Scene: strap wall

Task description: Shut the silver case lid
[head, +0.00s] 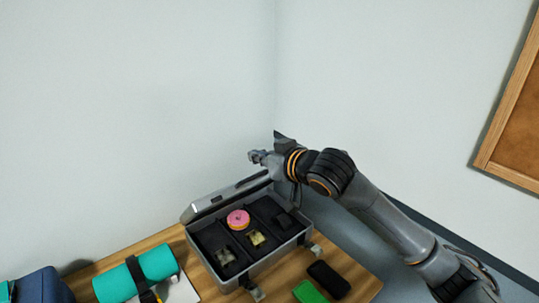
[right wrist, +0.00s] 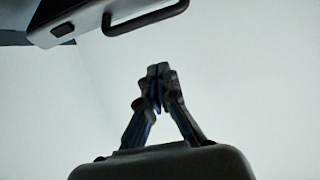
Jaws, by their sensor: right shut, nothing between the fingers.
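The silver case (head: 270,262) stands open on the wooden table. Its lid (head: 228,193) is raised along the far side, seen nearly edge-on. The dark padded inside holds a pink round item (head: 238,219) and small yellowish items (head: 257,237). My right gripper (head: 254,157) is above and behind the lid's right part, apart from it as far as I can tell. In the right wrist view its fingers (right wrist: 158,72) are shut with nothing between them. A grey panel with a dark handle (right wrist: 150,15) at the top there looks like part of the case. My left gripper is out of view.
A teal roll with a dark strap (head: 152,267) lies left of the case. A green item (head: 310,291) and a black one (head: 328,279) lie in front-right. Walls close off the back.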

